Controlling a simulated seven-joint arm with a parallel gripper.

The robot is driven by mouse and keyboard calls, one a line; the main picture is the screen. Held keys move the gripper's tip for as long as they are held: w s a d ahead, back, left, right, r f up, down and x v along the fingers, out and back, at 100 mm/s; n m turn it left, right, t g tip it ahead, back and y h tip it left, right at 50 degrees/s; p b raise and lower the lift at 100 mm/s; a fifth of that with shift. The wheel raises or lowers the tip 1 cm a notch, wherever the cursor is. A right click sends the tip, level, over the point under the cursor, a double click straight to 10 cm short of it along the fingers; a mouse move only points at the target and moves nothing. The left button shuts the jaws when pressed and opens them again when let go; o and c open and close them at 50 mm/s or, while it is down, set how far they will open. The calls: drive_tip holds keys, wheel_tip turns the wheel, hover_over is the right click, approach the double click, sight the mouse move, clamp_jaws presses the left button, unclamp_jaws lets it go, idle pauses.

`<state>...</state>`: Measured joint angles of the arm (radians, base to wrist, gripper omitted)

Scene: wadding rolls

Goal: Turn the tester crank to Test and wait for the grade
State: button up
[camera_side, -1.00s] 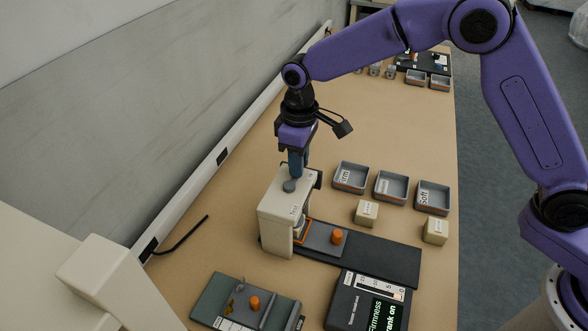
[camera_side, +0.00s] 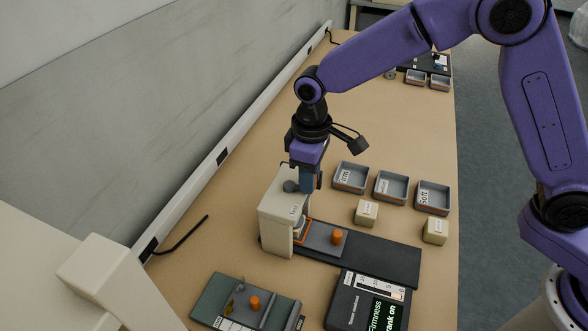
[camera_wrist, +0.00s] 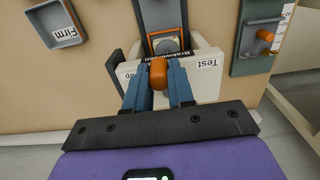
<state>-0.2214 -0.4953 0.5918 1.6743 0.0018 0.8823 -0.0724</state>
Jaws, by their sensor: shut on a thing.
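The label also shows at the right of the tester top in the wrist view (camera_wrist: 208,64). My gripper (camera_side: 306,188) is over the tester top, fingers pointing down, shut on the orange crank knob (camera_wrist: 158,74). The knob sits between the two labelled ends, and the left label is partly hidden by my finger. The crank's grey hub (camera_side: 290,186) shows beside my fingers. The display (camera_side: 383,315) has lit text, cut off by the frame edge.
A grey slide with an orange knob (camera_side: 337,237) lies on a dark base right of the tester. Three grey trays (camera_side: 350,178) and two pale blocks (camera_side: 366,213) stand beyond. A green plate (camera_side: 232,302) lies in front.

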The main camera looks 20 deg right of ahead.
drive_tip(key=shift+s+a+r, duration=0.1)
drive_tip(key=shift+a+r, duration=0.05)
drive_tip(key=shift+a, duration=0.2)
drive_tip(key=shift+s+a, duration=0.3)
drive_tip(key=shift+a, duration=0.2)
drive_tip(key=shift+s+a, duration=0.3)
drive_tip(key=shift+a, duration=0.2)
